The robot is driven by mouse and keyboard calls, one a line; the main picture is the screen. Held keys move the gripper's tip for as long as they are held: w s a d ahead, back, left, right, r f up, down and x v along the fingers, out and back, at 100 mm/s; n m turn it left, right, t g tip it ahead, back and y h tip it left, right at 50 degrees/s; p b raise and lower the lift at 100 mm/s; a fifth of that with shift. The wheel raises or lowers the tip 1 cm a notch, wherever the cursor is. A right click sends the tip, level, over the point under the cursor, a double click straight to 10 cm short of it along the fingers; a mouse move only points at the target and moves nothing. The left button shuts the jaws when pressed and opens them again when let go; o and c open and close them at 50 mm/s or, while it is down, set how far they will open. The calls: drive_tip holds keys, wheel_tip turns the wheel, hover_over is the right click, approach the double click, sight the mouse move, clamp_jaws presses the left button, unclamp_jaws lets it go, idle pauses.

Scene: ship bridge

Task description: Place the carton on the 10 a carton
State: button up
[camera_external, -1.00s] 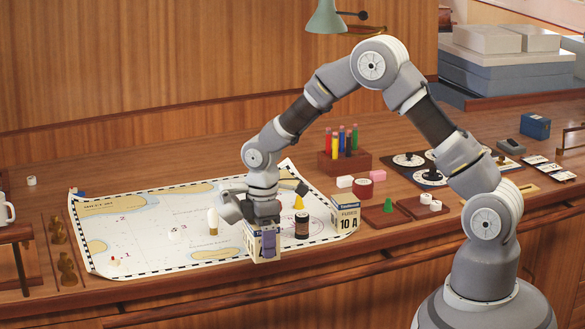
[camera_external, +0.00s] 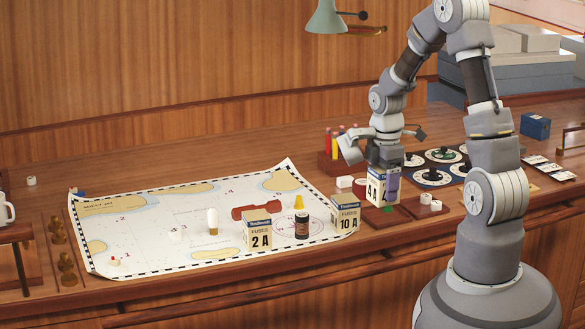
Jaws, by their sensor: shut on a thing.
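My gripper (camera_external: 384,170) points down and is shut on a small cream and blue carton (camera_external: 374,191). A purple finger covers part of its front; its label seems to read "4 A", partly hidden. The held carton is upright, up and to the right of the 10 A carton (camera_external: 344,214). The 10 A carton stands upright at the right edge of the chart, its top bare. A similar 2 A carton (camera_external: 257,233) stands on the chart further left.
A dark bottle (camera_external: 302,226), a yellow cone (camera_external: 299,202), a white bulb (camera_external: 213,221) and a red dumbbell-shaped object (camera_external: 257,211) are on the chart (camera_external: 165,225). A pen rack (camera_external: 327,162), dark dial panel (camera_external: 436,178) and white rolls (camera_external: 430,201) lie around the gripper.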

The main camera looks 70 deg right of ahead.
drive_tip(key=w+d, duration=0.3)
drive_tip(key=w, duration=0.1)
drive_tip(key=w+d+f, duration=0.1)
drive_tip(key=w+d, duration=0.2)
drive_tip(key=w, duration=0.1)
drive_tip(key=w+d, duration=0.4)
drive_tip(key=shift+w+f+b, duration=0.2)
drive_tip(key=shift+f+b, duration=0.1)
drive_tip(key=shift+b, duration=0.1)
drive_tip(key=shift+s+a+f+b, duration=0.1)
drive_tip(key=shift+f+b, duration=0.3)
drive_tip(key=shift+f, duration=1.3)
drive_tip(key=shift+f, duration=0.2)
drive_tip(key=o, duration=1.3)
drive_tip(key=shift+r, duration=0.15)
